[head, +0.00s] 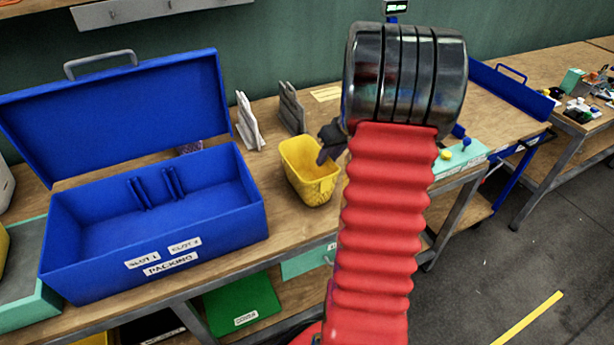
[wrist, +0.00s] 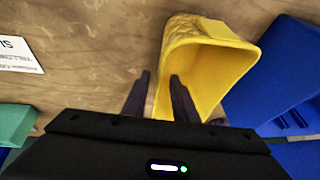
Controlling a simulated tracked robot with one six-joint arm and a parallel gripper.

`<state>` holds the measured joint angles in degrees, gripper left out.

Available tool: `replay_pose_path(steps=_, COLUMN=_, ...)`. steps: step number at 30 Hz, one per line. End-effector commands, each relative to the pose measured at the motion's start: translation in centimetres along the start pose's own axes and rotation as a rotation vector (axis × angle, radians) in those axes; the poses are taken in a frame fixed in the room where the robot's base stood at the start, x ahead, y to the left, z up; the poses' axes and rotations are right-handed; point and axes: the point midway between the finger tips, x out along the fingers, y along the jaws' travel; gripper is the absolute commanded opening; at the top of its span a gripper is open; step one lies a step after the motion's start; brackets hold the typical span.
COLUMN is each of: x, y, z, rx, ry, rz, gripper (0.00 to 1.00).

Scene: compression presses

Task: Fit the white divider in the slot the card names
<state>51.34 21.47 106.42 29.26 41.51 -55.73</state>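The white divider (head: 249,121) stands upright on the bench, right of the open blue packing box (head: 232,215). Two pairs of blue ribs (head: 155,189) stand inside the box, above two slot labels (head: 163,253) on its front. A white card (wrist: 20,55) lies on the bench in the wrist view; it is cut off and upside down, and its slot number cannot be read. My gripper (wrist: 160,92) is open at the yellow bin (head: 312,172); its fingers are apart, with the bin's rim between them. My red arm hides part of the bench.
A grey divider (head: 291,108) stands upright just right of the white one. The box's raised lid (head: 120,115) stands at the back left. A teal mat (head: 460,160) with small knobs and a blue tray (head: 508,92) are to the right.

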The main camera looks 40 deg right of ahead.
Motion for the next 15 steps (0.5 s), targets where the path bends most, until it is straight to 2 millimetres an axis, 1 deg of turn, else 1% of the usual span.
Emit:
replay_pose_path(steps=6, x=2.9, y=0.0, z=0.0, rx=-0.001, ry=-0.003, rz=-0.001, gripper=0.26)
replay_pose_path(steps=9, x=4.0, y=-0.1, z=0.0, rx=0.0, ry=-0.002, rz=-0.002, gripper=0.26)
replay_pose_path(steps=12, x=4.5, y=0.0, z=-0.1, rx=0.0, ry=0.0, rz=0.0, gripper=0.26)
replay_pose_path(steps=15, x=4.6, y=0.0, z=-0.1, rx=0.0, ry=0.0, rz=0.0, gripper=0.26)
